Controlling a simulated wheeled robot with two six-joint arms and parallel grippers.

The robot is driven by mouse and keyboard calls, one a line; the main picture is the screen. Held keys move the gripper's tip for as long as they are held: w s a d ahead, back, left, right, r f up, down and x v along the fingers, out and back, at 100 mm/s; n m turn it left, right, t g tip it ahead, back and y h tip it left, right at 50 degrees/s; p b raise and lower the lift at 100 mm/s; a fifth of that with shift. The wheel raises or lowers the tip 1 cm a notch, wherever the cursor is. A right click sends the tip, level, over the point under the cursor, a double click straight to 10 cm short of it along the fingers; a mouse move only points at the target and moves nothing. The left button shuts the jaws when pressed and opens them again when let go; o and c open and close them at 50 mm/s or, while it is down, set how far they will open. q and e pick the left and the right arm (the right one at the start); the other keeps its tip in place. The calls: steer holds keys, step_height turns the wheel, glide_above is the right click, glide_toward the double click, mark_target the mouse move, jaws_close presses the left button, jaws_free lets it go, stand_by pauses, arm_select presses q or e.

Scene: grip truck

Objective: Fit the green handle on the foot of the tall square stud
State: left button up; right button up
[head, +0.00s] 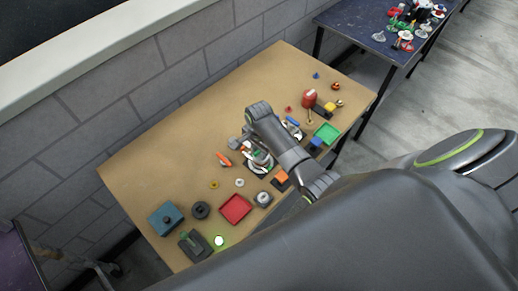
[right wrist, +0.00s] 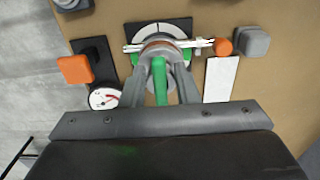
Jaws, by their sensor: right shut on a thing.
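My right gripper (right wrist: 160,88) is shut on the green handle (right wrist: 160,82), which stands between its two grey fingers in the right wrist view. The handle's far end overlaps a round grey part with a reddish ring (right wrist: 157,45) on a black plate with a white dial (right wrist: 160,29). I cannot tell whether the handle touches it. I cannot pick out the tall square stud; the fingers and handle cover part of that spot. In the head view my right arm hides most of the gripper. My left gripper is not in view.
Beside the dial are an orange knob (right wrist: 224,47), a grey block (right wrist: 254,42), a white strip (right wrist: 218,78) and an orange block on a black plate (right wrist: 75,68). A red tray (head: 236,209) and green tray (head: 326,134) stand on the table. Its back left is clear.

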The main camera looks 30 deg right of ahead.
steer(key=shift+f, duration=0.25)
stand_by(0.7)
steer(key=o, duration=1.1)
steer(key=shift+o, duration=0.4)
steer(key=shift+o, duration=1.2)
steer(key=shift+r, duration=3.8)
